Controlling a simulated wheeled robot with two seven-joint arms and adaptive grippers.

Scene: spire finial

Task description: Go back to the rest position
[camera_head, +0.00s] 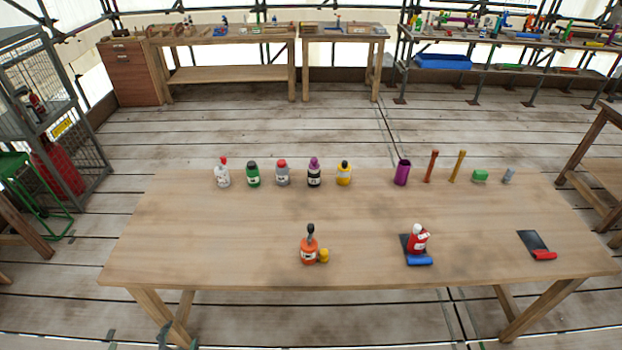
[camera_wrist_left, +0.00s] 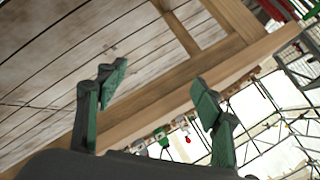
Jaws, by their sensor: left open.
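My left gripper (camera_head: 137,339) shows only as dark green finger parts at the bottom left edge of the head view, low in front of the workbench (camera_head: 200,235). In the left wrist view the left gripper (camera_wrist_left: 158,95) has its two green fingers wide apart with nothing between them. The bench's wooden edge and legs lie beyond the fingers there. My right gripper is not in view.
An orange bottle (camera_head: 309,252) with a yellow piece beside it, a red bottle (camera_head: 417,240) and a dark pad with a red roll (camera_head: 535,243) are near the bench front. Several bottles and a purple cup (camera_head: 402,172) line the back. The bench's left part is clear.

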